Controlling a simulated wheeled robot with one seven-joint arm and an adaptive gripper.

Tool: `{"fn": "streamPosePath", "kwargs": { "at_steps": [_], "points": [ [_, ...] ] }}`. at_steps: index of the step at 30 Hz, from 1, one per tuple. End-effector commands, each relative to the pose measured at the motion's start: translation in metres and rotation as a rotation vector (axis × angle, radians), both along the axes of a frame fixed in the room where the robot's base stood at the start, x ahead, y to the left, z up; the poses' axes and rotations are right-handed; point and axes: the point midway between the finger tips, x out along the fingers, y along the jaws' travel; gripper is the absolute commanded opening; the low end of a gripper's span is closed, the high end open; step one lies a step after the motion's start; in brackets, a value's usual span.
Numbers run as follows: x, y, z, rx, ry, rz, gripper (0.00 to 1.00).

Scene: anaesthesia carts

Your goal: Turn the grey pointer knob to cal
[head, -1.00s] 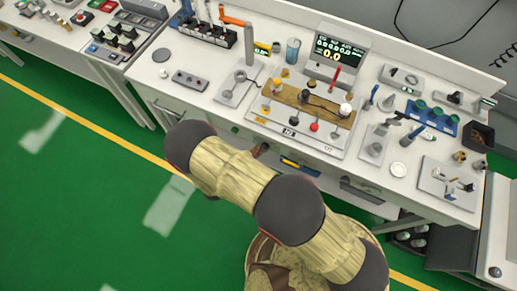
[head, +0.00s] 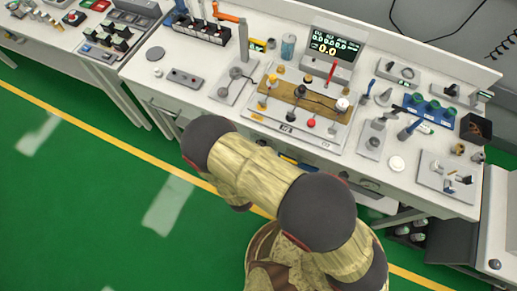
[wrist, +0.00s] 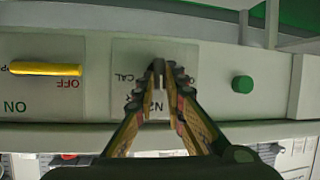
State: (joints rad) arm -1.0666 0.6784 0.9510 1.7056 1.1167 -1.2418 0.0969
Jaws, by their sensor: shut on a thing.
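The grey pointer knob (wrist: 158,67) is on a pale front panel in the wrist view, mostly covered by my fingers. My gripper (wrist: 158,77) is shut on it, with the fingertips on both sides of it. The word CAL (wrist: 130,77) is printed just left of the fingertips. Another label, partly covered and starting with N, sits below, between the fingers. Which mark the knob points to cannot be told. In the head view my arm hides my gripper and the knob.
In the wrist view a yellow handle (wrist: 45,69) with OFF and ON marks is on the left and a green button (wrist: 242,84) on the right. In the head view the white bench (head: 165,85) carries a display unit (head: 333,47) and many fittings. Green floor is clear in front.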

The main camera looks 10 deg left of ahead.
Motion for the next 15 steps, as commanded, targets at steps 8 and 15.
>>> {"fn": "streamPosePath", "kwargs": {
  "at_steps": [8,15],
  "points": [
    [-0.0021,-0.0061,-0.0072,0.248,-0.069,-0.001,0.0],
    [-0.0029,-0.0093,-0.0101,0.468,-0.132,-0.002,0.0]
  ]
}}
